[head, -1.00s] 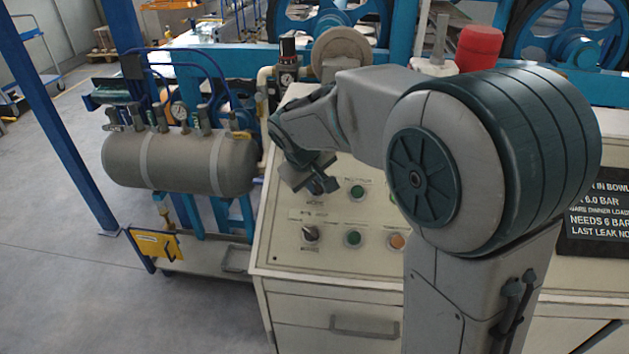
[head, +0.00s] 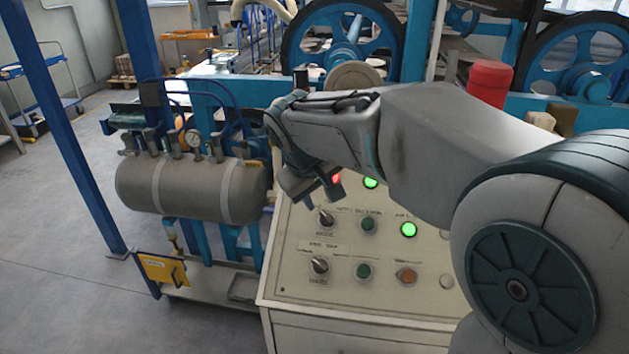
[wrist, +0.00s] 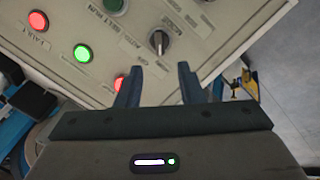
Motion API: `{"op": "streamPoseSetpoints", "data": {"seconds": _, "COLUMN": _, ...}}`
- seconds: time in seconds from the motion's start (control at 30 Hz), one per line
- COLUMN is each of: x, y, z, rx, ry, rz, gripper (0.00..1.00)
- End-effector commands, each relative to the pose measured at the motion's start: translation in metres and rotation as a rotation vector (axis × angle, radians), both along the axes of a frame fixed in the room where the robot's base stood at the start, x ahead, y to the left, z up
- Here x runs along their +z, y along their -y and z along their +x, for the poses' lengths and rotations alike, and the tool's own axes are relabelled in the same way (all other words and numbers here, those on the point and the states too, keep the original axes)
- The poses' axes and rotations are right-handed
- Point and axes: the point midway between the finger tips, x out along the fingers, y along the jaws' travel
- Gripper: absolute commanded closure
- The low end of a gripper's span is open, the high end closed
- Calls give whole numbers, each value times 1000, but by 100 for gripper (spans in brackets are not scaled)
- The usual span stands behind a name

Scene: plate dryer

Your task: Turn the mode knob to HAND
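The mode knob (head: 325,218) is a dark rotary knob with a pale handle, the upper of two knobs on the left of the sloping cream panel (head: 300,290). My gripper (head: 316,197) is just above it in the head view, pointing down at the panel. In the wrist view a knob (wrist: 159,42) lies beyond the gap between my two fingertips (wrist: 160,75), apart from both. It appears to be the mode knob. The fingers are spread with nothing between them. The label text is too small to read the knob's setting surely.
A second knob (head: 319,265) sits just below, with a dark green button (head: 364,271) and an orange button (head: 406,275) beside it. Another dark green button (head: 368,224) is right of the mode knob. Lit green lamp (head: 408,229) and red lamp (head: 335,178) show. A grey tank (head: 190,188) stands left.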

Motion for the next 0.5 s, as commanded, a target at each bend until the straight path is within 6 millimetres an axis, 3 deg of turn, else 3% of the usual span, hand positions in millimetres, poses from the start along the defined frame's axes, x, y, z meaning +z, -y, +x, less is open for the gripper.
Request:
{"op": "streamPoseSetpoints", "data": {"seconds": 0.2, "x": 35, "y": -7, "z": -15, "rx": 2, "ry": 2, "rz": 1, "gripper": 65}}
{"op": "streamPoseSetpoints", "data": {"seconds": 0.5, "x": 46, "y": -9, "z": -20, "rx": 1, "ry": 0, "rz": 0, "gripper": 65}}
